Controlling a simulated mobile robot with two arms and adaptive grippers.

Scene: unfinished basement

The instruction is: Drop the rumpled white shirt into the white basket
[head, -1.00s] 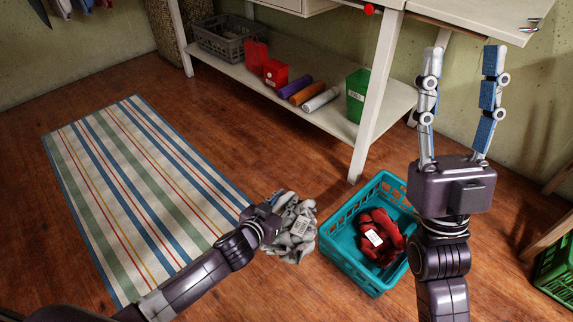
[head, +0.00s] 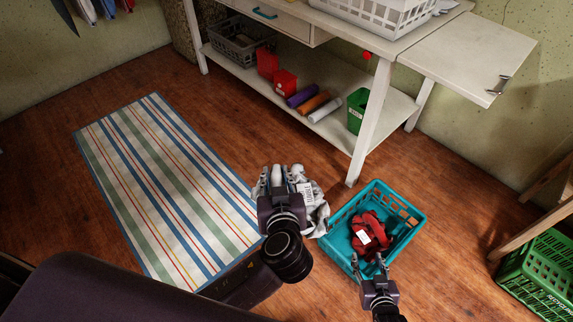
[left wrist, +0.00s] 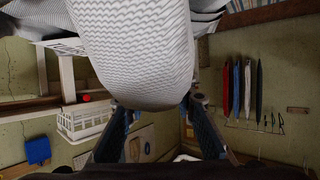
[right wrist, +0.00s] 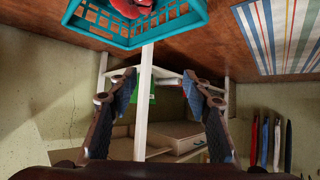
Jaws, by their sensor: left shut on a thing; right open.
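The rumpled white shirt (head: 314,203), greyish white with a printed tag, hangs from my left gripper (head: 279,177) in the head view. In the left wrist view the shirt (left wrist: 140,50) fills the upper middle and hides the fingertips closed on it. The white basket (head: 372,14) stands on the white table at the top of the head view, cut off by the frame edge. It also shows in the left wrist view (left wrist: 86,122). My right gripper (head: 371,265) is open and empty at the near edge of the teal crate; its spread fingers show in the right wrist view (right wrist: 160,80).
The teal crate (head: 406,206) on the floor holds a red cloth (head: 370,232). The white table (head: 465,62) has a lower shelf with rolls, red containers and a green bin (head: 357,112). A green crate (head: 540,270) is at right. The striped rug (head: 165,190) lies left.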

